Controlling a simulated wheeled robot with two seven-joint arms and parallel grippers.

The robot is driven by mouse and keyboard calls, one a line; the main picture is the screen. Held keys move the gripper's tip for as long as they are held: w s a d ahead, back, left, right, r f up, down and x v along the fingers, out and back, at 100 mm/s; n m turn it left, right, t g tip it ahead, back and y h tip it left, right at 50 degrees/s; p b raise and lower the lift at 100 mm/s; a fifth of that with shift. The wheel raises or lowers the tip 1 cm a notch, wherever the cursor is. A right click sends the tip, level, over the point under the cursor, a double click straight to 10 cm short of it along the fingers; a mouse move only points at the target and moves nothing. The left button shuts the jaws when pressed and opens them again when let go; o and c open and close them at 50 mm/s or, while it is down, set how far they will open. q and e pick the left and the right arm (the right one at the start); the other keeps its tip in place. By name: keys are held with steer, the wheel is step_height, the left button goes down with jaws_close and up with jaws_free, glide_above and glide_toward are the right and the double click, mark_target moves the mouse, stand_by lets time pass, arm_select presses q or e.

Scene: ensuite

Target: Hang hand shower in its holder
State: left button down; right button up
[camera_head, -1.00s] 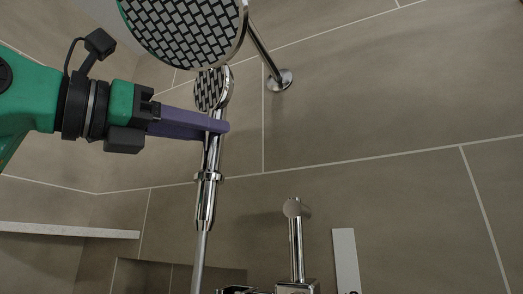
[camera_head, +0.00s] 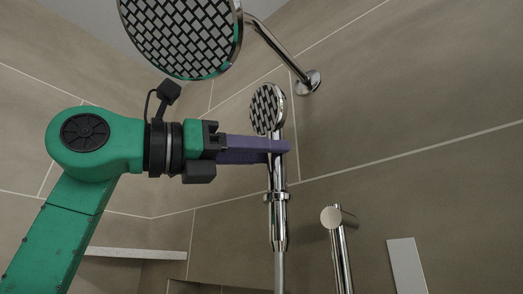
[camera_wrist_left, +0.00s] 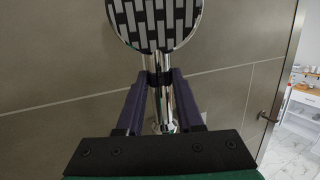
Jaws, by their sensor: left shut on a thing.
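The hand shower has a round patterned head (camera_head: 267,108) and a chrome handle, with a collar and the hose below. It hangs upright in front of the tiled wall. My left gripper (camera_head: 284,147) comes in from the left, its purple fingers shut on the handle just below the head. In the left wrist view the fingers (camera_wrist_left: 160,98) stand on both sides of the chrome handle, below the head (camera_wrist_left: 155,22). A chrome post with a round end cap (camera_head: 331,216) stands to the right, apart from the hand shower. I cannot make out the holder for certain. My right gripper is not in view.
A large overhead shower (camera_head: 182,35) hangs above my left gripper, on a chrome arm from the wall. A pale panel (camera_head: 406,266) is at lower right and a white ledge (camera_head: 140,253) at lower left. The wrist view shows a door edge at right.

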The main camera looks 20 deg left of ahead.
mark_target(270, 238)
arm_select(q)
steer(key=shift+f, duration=0.55)
steer(key=shift+s+a+f+b, duration=0.1)
steer(key=shift+f+b, duration=0.95)
steer(key=shift+f, duration=0.15)
steer(key=shift+s+a+f+b, duration=0.1)
steer(key=shift+a+f+b, duration=0.05)
steer(key=shift+f+b, duration=1)
steer(key=shift+s+a+f+b, duration=0.1)
steer(key=shift+f+b, duration=0.85)
steer(key=shift+f, duration=0.3)
steer(key=shift+f+b, duration=1.5)
steer(key=shift+f, duration=0.35)
steer(key=shift+c, duration=2.3)
jaws_free()
steer(key=shift+d, duration=0.1)
